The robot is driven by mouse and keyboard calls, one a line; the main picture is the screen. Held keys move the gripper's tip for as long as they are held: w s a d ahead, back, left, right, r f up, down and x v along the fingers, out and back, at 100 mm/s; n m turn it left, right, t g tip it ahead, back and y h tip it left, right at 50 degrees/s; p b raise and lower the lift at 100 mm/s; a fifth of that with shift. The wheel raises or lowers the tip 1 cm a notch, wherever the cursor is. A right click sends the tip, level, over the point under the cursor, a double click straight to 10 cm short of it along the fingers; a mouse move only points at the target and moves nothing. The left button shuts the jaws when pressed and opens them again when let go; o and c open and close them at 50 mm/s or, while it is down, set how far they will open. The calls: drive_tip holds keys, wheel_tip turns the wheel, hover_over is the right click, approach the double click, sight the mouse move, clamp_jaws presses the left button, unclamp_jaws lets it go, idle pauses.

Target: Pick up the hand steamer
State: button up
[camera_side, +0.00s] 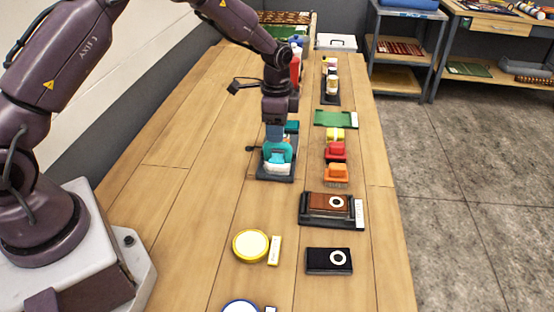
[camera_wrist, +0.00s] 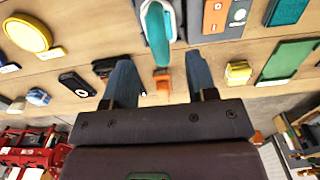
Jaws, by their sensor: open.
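The hand steamer appears to be the teal-and-white piece (camera_side: 278,153) on a dark base near the middle of the bench. In the wrist view, a teal-and-white rounded body (camera_wrist: 157,28) shows at the top, cut off by the frame edge. My gripper (camera_side: 274,138) points down at the teal piece, with its blue fingers directly over or just behind it. In the wrist view my gripper (camera_wrist: 158,58) is open, its two blue fingers apart with nothing clamped between them. I cannot tell whether a finger touches the steamer.
Right of the steamer stand an orange brush (camera_side: 336,175), a red piece (camera_side: 336,152) and a green board (camera_side: 335,119). Nearer lie a brown-and-black device (camera_side: 330,205), a black device (camera_side: 328,261) and a yellow round tin (camera_side: 251,246).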

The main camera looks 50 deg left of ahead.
sight(277, 148)
drive_tip(key=shift+d+f, duration=0.1)
drive_tip(key=shift+f, duration=3.45)
clamp_jaws()
